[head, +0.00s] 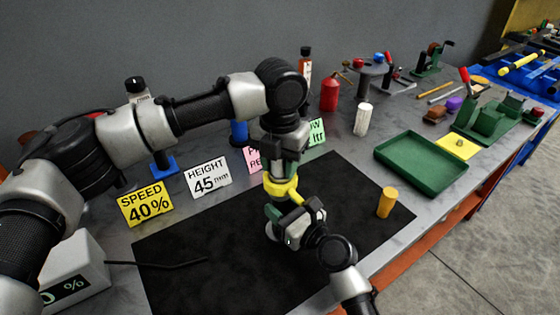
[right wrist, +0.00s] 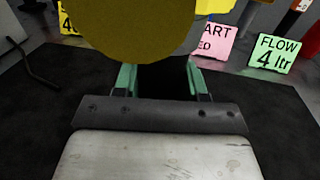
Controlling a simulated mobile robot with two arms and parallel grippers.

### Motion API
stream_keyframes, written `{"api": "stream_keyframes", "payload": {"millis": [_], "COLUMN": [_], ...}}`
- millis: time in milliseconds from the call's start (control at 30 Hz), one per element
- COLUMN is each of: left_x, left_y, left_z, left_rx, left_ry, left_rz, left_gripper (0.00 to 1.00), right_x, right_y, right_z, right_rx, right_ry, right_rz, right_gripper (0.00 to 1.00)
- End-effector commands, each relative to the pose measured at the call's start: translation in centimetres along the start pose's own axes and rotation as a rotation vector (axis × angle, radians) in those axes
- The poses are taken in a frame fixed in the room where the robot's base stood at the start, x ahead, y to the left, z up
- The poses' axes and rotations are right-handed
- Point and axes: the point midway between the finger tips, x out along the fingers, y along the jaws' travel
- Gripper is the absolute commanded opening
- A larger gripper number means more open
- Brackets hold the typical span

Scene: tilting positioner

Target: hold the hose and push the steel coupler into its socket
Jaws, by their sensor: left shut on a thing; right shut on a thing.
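A yellow piece (head: 281,188), which I take for the hose, is just below my left gripper (head: 283,160). My left gripper points down and is shut on it. A yellow stub reaches right from it above my right gripper (head: 276,212). In the right wrist view a rounded yellow end (right wrist: 140,25) fills the top, close to the camera. My right gripper, its green fingertips (right wrist: 160,78) apart around something dark, is shut at the foot of the yellow piece, on what I take for the steel coupler. The coupler and the socket are not clearly visible.
A black mat (head: 190,275) lies under the work. An orange cylinder (head: 386,203) stands near its right edge, with a green tray (head: 420,163) behind. Yellow (head: 146,204), white (head: 208,178), pink and green (head: 317,132) signs stand along the back. A black rod (head: 160,264) lies at left.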

Motion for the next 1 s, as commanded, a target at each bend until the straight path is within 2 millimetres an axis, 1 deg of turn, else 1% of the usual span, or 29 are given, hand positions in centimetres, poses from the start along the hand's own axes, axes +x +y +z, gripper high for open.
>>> {"api": "stream_keyframes", "payload": {"millis": [267, 300, 467, 767, 867, 967, 1000], "left_x": [0.1, 0.2, 0.1, -0.1, -1.0, -2.6, -3.5], "left_y": [0.0, 0.0, 0.0, 0.0, -0.1, -0.1, -0.1], "left_z": [0.0, 0.0, 0.0, 0.0, 0.1, 0.1, 0.1], "left_rx": [0.001, 0.001, 0.001, 0.001, 0.001, 0.002, 0.002], "left_ry": [-0.001, -0.001, -0.002, -0.002, -0.004, -0.005, -0.005], "left_rz": [-0.001, -0.001, -0.001, 0.000, -0.002, -0.002, -0.002], "left_gripper": [0.08, 0.41, 0.65, 0.65, 0.65, 0.65, 0.65], "right_x": [0.0, 0.0, 0.0, 0.0, 0.0, 0.0, 0.0], "right_y": [0.1, 0.1, 0.1, 0.1, 0.1, 0.1, 0.1], "right_z": [0.0, 0.0, 0.0, 0.0, 0.0, 0.0, 0.0], "right_rx": [0.002, 0.002, 0.002, 0.002, 0.002, 0.002, 0.003], "right_ry": [-0.001, -0.001, -0.001, 0.000, 0.000, 0.000, 0.000], "right_rz": [0.001, 0.002, 0.002, 0.002, 0.002, 0.002, 0.002], "right_gripper": [0.00, 0.00, 0.00, 0.00, 0.00, 0.00, 0.00]}}
